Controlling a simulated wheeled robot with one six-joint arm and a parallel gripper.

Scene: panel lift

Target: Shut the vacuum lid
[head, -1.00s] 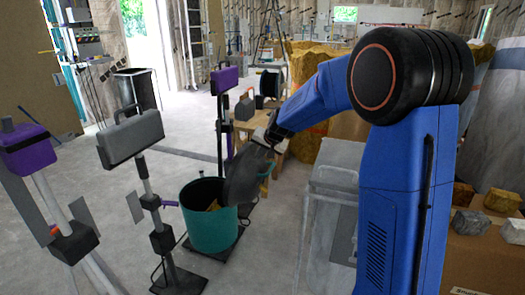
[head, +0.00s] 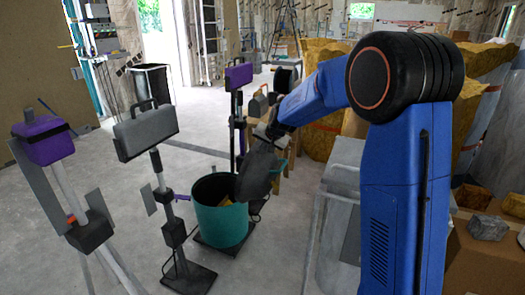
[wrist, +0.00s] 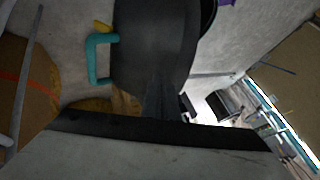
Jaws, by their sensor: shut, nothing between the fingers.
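The vacuum has a round teal tub (head: 221,222) standing on the floor, its mouth open with yellowish material inside. Its dark grey lid (head: 257,173) stands steeply raised at the tub's right side. The lid also shows as a large dark shape in the wrist view (wrist: 155,45), beside a teal handle (wrist: 92,62). My gripper (head: 265,140) is shut and empty at the lid's upper edge. The head view does not show clearly whether they touch. The fingertips are hard to make out in the wrist view.
A grey case-topped stand (head: 146,130) and a purple-headed stand (head: 42,140) are left of the vacuum; another purple-headed stand (head: 238,75) is behind it. A wooden bench is behind the lid. A grey bin (head: 335,215) stands right. Open floor lies beyond the stands.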

